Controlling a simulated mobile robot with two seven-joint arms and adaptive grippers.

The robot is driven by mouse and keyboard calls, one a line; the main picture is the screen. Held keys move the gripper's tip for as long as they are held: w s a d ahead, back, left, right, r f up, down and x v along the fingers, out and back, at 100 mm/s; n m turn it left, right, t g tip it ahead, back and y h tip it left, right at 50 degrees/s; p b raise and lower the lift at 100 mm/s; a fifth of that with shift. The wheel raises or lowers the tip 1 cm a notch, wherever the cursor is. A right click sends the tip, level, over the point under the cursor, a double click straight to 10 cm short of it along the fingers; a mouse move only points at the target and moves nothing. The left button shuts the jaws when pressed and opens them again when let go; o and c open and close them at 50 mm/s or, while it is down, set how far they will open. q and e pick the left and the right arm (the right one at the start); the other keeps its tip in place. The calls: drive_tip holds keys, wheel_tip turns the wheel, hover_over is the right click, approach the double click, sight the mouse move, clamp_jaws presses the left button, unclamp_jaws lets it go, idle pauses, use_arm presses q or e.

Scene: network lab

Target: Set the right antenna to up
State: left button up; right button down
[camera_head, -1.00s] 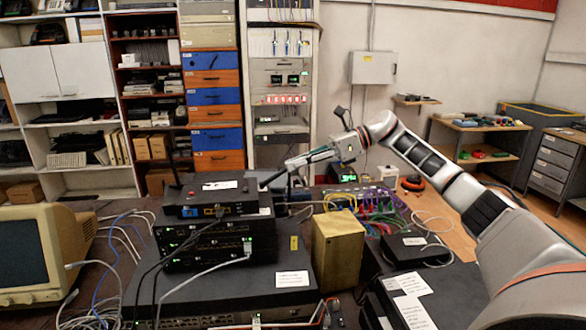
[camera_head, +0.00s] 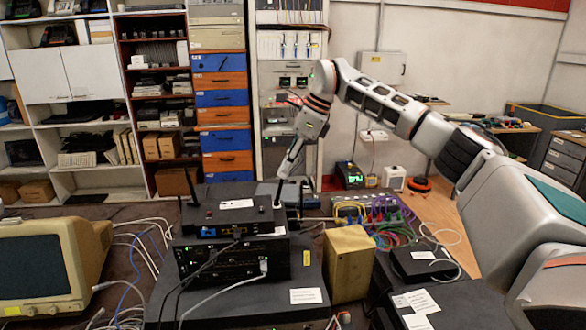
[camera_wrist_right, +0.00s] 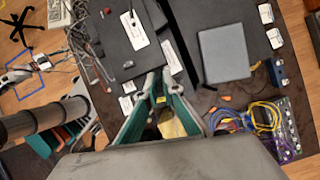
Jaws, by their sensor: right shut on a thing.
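A black router (camera_head: 228,216) lies on top of a stack of dark network devices. Its left antenna (camera_head: 191,186) stands roughly upright at the back left corner. Its right antenna (camera_head: 278,194) shows as a short dark piece at the right side, close to upright, with its upper part hidden by my right gripper. My right gripper (camera_head: 284,174) points down from above and is shut on the right antenna. In the right wrist view, its teal-sided fingers (camera_wrist_right: 162,84) reach to the router's edge; the antenna between them is hard to make out. My left gripper is not in view.
A yellowish box (camera_head: 350,262) stands right of the stack. Coloured cables (camera_head: 385,217) lie behind it. A beige monitor (camera_head: 42,270) stands at the left, with loose white and blue cables beside it. Shelves and a rack (camera_head: 290,85) line the back.

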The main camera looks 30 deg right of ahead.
drive_tip(key=shift+w+a+r+g+h, duration=0.1)
drive_tip(key=shift+w+a+g+h, duration=0.2)
drive_tip(key=shift+a+h, duration=0.35)
drive_tip(key=c, duration=2.2)
unclamp_jaws()
drive_tip(key=v, duration=1.2)
drive_tip(key=shift+a, duration=0.1)
